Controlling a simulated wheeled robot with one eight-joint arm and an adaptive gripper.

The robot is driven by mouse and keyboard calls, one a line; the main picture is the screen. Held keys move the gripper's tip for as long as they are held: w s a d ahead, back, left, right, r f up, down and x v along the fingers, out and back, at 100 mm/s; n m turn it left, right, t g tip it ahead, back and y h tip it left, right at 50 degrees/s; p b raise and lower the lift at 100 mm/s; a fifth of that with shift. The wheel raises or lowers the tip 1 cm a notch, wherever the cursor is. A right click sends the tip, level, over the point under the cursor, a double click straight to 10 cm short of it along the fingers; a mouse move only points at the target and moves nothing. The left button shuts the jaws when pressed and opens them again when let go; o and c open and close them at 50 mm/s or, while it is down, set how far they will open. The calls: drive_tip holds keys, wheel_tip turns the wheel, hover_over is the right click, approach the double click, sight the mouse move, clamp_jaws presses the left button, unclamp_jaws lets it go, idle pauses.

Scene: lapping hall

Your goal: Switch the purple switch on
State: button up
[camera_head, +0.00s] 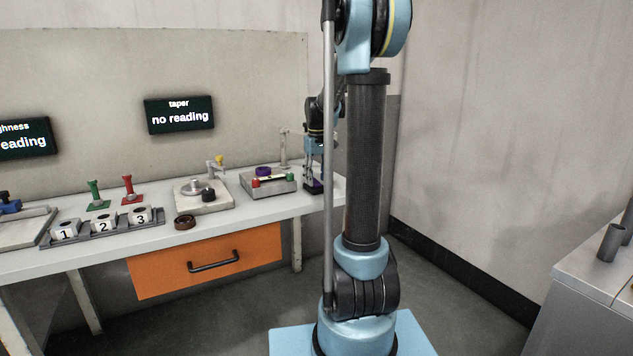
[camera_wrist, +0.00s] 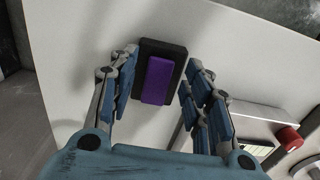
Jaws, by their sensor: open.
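The purple switch (camera_wrist: 158,80) is a purple rocker in a black rectangular housing on the pale bench top, seen from above in the wrist view. My gripper (camera_wrist: 162,64) is open, with one blue finger to each side of the switch and a gap on both sides. In the head view my gripper (camera_head: 314,168) points down over the right end of the bench, and the switch is mostly hidden there. I cannot tell from the rocker whether it is on or off, nor how far above it the fingertips are.
A grey box (camera_head: 270,184) with red and green buttons and a purple ring stands just left of my gripper. Further left are a gauge plate (camera_head: 203,198), a brown ring (camera_head: 185,222) and a numbered rack (camera_head: 104,228). The bench's right edge is close.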

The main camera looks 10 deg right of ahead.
drive_tip(key=shift+f, duration=0.5)
drive_tip(key=c, duration=1.1)
drive_tip(key=shift+o, duration=0.2)
